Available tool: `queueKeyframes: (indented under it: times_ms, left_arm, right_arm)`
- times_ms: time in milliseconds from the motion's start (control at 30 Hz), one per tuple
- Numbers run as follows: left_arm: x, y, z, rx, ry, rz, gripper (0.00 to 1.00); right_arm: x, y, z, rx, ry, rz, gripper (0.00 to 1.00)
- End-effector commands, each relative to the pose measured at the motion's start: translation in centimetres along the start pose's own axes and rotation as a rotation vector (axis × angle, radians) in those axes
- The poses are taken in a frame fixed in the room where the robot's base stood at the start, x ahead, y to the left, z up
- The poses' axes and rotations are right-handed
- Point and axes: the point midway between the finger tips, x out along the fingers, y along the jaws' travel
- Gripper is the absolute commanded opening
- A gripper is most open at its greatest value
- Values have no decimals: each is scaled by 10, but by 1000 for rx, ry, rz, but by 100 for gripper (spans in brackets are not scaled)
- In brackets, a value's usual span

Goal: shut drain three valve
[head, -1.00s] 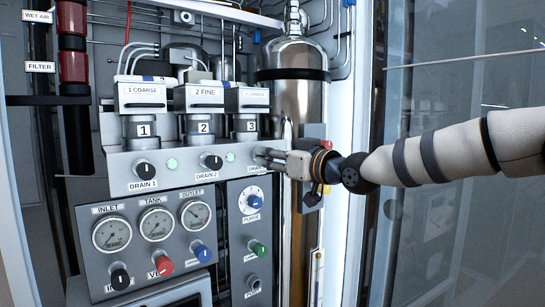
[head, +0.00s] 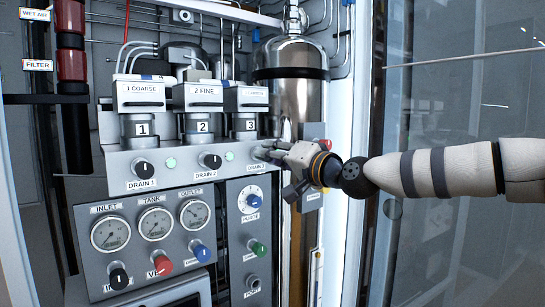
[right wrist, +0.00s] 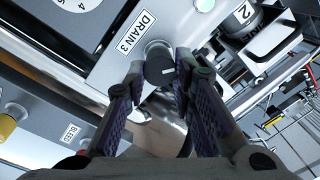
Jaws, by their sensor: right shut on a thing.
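The drain 3 valve knob (right wrist: 159,66) is a dark round knob with a short white mark, beside the label DRAIN 3 in the right wrist view. My right gripper (right wrist: 160,72) is shut on this knob, with one fingertip on each side. In the head view my right gripper (head: 264,153) reaches in from the right to the right end of the drain panel (head: 188,170). Its fingers hide most of the drain 3 knob there. My left gripper is not in view.
The drain 1 knob (head: 144,168) and drain 2 knob (head: 210,161) sit to the left on the same panel. Below are several gauges (head: 155,223) and coloured knobs. A shiny cylinder (head: 294,95) stands behind my gripper. A glass door (head: 460,90) is at right.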

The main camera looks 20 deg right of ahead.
Motion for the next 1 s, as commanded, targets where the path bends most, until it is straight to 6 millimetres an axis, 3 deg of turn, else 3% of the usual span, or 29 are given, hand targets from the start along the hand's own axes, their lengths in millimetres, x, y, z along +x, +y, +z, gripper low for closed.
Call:
queueKeyframes:
  times_ms: [600, 1000]
  left_arm:
    - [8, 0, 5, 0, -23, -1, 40]
    - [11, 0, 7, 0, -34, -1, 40]
  right_arm:
    - [1, 4, 5, 581, 17, 7, 0]
    - [0, 3, 5, 865, 31, 8, 0]
